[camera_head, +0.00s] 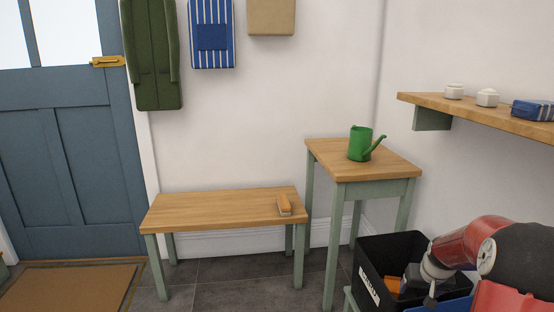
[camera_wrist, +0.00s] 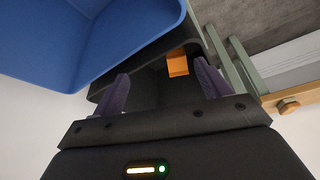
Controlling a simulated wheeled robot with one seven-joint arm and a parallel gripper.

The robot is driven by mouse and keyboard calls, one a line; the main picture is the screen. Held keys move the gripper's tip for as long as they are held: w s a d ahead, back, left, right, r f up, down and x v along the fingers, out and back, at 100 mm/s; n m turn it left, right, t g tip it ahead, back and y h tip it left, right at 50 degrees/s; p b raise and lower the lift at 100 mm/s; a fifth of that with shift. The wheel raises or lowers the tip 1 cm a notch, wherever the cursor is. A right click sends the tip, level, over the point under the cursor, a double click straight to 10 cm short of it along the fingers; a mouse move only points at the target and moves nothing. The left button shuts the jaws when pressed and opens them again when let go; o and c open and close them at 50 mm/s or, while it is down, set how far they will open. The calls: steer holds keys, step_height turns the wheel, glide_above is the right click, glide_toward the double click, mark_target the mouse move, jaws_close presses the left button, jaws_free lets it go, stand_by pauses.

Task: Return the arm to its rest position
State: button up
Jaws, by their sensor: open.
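My arm shows at the lower right of the head view. Its red link reaches over a black bin (camera_head: 372,268), and a grey part at its end is partly hidden by the arm and the bin's rim. In the wrist view my gripper (camera_wrist: 162,85) is open, its two purple-grey fingers apart with nothing between them. It points toward the black bin's dark inside. An orange thing (camera_wrist: 178,64) lies there beyond the fingers, apart from them. It also shows in the head view (camera_head: 393,285).
A blue bin (camera_wrist: 115,40) is close to my gripper. A green watering can (camera_head: 361,144) stands on a small table (camera_head: 335,160). A wall shelf (camera_head: 470,112) holds small jars. Floor before the bench is clear.

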steer(key=s+a+r+n+b, duration=0.1)
steer(key=s+a+r, duration=0.4)
steer(key=a+r, duration=0.15)
steer(key=s+a+r+n, duration=0.1)
steer(key=s+a+r, duration=0.45)
steer(key=a, duration=0.25)
steer(key=s+a, duration=0.3)
steer(key=s, duration=0.3)
steer(key=s+a+r+b, duration=0.1)
steer(key=s+a, duration=0.2)
steer(key=s, duration=0.3)
steer(key=s+a+r+t+y, duration=0.1)
steer(key=s+a, duration=0.3)
steer(key=s, duration=0.3)
steer(key=shift+n, duration=0.4)
